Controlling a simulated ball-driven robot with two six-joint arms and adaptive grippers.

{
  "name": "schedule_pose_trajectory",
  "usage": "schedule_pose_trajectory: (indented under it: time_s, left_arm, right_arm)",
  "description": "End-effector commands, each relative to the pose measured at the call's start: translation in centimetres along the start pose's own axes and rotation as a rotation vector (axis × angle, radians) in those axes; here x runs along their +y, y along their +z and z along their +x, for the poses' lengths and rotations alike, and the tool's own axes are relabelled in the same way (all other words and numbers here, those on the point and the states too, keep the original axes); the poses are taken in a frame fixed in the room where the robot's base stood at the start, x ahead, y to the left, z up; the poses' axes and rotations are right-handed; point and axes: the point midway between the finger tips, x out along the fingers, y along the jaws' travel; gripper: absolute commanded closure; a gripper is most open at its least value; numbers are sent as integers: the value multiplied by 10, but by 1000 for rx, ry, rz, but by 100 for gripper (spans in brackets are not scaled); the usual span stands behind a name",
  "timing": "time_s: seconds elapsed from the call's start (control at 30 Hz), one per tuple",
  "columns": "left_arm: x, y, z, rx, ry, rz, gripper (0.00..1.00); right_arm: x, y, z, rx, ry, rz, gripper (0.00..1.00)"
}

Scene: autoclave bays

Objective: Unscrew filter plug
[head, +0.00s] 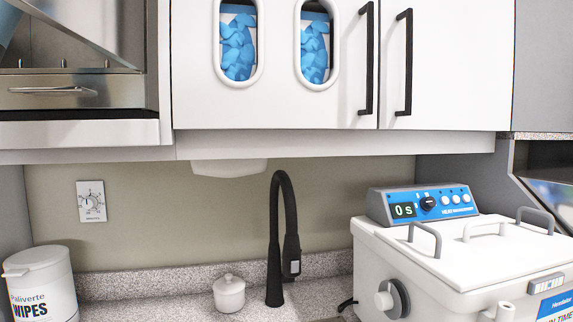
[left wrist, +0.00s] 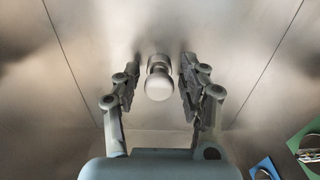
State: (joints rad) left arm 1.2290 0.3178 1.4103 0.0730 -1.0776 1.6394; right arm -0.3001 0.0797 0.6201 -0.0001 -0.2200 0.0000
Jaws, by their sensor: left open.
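In the left wrist view, a rounded silver plug (left wrist: 158,82) with a narrower neck stands out from a brushed steel surface (left wrist: 235,50). I take it to be the filter plug. My left gripper (left wrist: 160,62) is open, with one grey finger on each side of the plug and a visible gap on both sides. Whether the fingers are level with the plug in depth is hard to tell. Neither gripper shows in the head view, and the plug is not visible there. My right gripper is in neither view.
A green tray (left wrist: 305,142) and a blue tray (left wrist: 265,170) lie at the lower right of the wrist view. The head view shows a black faucet (head: 275,240), a wipes tub (head: 40,280), a white lidded jar (head: 229,293), and a white heated bath (head: 470,262) below wall cabinets (head: 350,100).

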Motion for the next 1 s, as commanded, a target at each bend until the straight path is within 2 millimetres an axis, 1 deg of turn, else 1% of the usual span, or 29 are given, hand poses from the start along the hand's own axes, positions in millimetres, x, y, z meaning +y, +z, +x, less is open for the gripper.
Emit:
schedule_pose_trajectory:
  time_s: [0.03, 0.2, 0.3, 0.4, 0.47, 0.6, 0.7, 0.73, 0.8, 0.93, 1.0]
  left_arm:
    - [2, 0, 0, 0, -2, 67, 58]
    - [4, 0, 0, 0, -1, 369, 58]
    - [3, 0, 0, -1, -1, 483, 58]
    - [2, 0, 0, 0, 0, 539, 58]
    - [2, 0, 0, -1, -1, 595, 58]
    - [5, 0, 0, -1, -2, 839, 58]
    - [6, 0, 0, -1, -2, 1006, 58]
    - [5, 0, 0, 0, -1, 1042, 58]
    - [1, 0, 0, 1, 1, 1098, 58]
    - [0, 0, 0, 0, 0, 1178, 58]
    - [0, 0, 0, 0, 0, 1275, 58]
  right_arm:
    - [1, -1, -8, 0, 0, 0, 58]
    - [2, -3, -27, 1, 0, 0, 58]
    - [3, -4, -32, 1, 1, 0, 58]
    - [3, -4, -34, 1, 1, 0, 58]
    - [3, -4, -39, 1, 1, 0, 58]
    - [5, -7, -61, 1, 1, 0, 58]
    - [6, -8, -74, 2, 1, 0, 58]
    - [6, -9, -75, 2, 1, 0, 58]
    - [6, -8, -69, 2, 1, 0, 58]
    - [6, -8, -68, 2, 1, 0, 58]
    - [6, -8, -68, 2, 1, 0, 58]
